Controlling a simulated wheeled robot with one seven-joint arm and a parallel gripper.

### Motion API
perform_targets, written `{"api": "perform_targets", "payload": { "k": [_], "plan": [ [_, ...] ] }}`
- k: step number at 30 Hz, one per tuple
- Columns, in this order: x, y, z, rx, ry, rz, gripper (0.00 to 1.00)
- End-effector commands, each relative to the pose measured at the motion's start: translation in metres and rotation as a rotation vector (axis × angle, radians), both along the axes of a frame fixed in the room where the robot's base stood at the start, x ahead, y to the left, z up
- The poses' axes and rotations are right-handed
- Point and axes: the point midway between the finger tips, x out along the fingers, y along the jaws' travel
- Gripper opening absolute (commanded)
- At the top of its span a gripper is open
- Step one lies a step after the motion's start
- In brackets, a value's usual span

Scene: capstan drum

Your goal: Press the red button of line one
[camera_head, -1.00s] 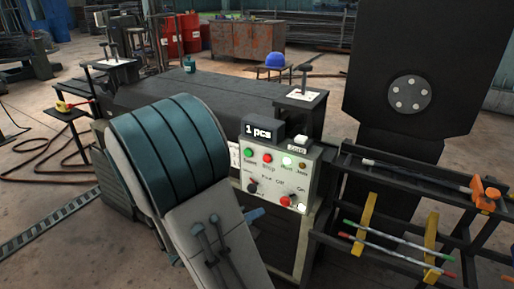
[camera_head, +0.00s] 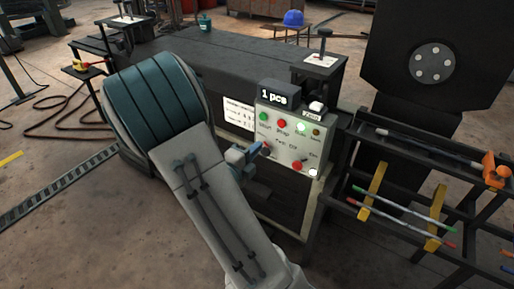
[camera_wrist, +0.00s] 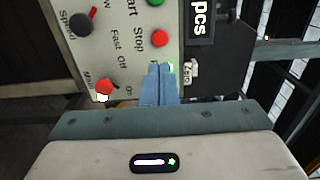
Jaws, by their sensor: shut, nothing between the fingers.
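The grey control panel (camera_head: 272,138) carries a top row with a green Start button (camera_head: 263,116), a red Stop button (camera_head: 283,121), a lit green Run lamp (camera_head: 301,127) and a dark Jam lamp (camera_head: 316,132). Below are a black Speed knob (camera_wrist: 80,25) and a red Main knob (camera_head: 297,165) beside a white light. My gripper (camera_head: 256,149) is at the panel's lower left in the head view. In the wrist view its blue fingers (camera_wrist: 160,78) are shut and empty, just below the Stop button (camera_wrist: 159,39). Contact with the panel cannot be told.
A display (camera_head: 280,94) reading "1 pcs" and a white Zero button (camera_head: 316,107) sit above the panel. A rack (camera_head: 374,150) with coloured rods stands to the right. A dark machine bed (camera_head: 200,60) lies behind. Open floor (camera_head: 60,230) is at the left.

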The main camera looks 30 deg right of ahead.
Motion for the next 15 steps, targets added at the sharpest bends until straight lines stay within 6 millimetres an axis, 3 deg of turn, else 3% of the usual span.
{"api": "perform_targets", "payload": {
  "k": [9,15],
  "plan": [
    [0.026,-0.065,-0.002,0.000,-0.002,-0.005,0.00],
    [0.038,-0.093,-0.001,0.000,-0.002,-0.003,0.00]
  ]
}}
